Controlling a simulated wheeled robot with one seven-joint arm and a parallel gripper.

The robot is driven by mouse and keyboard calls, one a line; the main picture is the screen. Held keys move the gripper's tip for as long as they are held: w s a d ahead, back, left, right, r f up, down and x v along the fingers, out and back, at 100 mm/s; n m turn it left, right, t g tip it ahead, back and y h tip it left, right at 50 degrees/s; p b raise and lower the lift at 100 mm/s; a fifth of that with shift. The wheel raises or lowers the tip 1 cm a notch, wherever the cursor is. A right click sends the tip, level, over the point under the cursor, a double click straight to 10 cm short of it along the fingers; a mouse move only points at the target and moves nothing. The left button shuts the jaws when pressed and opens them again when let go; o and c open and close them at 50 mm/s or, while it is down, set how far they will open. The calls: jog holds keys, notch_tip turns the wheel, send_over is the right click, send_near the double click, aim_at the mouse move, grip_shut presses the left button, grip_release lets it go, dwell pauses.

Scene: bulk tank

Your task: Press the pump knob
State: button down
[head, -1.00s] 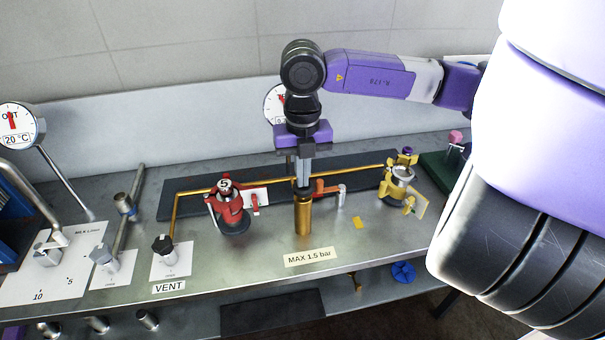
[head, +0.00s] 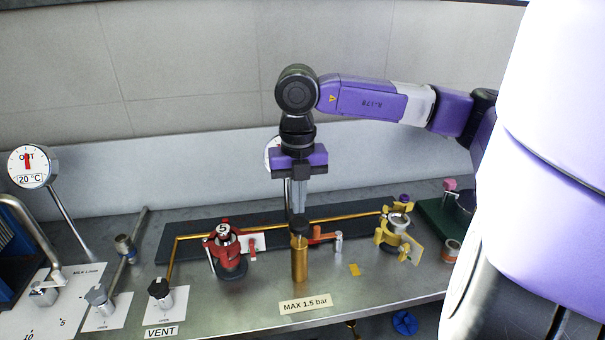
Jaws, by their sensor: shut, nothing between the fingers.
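The pump is an upright brass cylinder (head: 299,262) near the front middle of the steel bench in the head view. Its black pump knob (head: 299,226) stands on top, clear of the brass body. My gripper (head: 299,210) points straight down over the knob, its fingers shut and empty. The fingertips are at or just above the knob's top; I cannot tell whether they touch it.
A red valve unit (head: 228,252) stands left of the pump, and a yellow one (head: 396,232) stands to the right. A brass pipe (head: 200,236) runs behind. The "MAX 1.5 bar" label (head: 306,303) lies in front. A vent knob (head: 160,290) is at the left.

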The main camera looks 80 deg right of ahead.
aim_at(298, 222)
notch_tip(298, 222, up, 8)
jog(key=b, duration=0.1)
dwell(0.9)
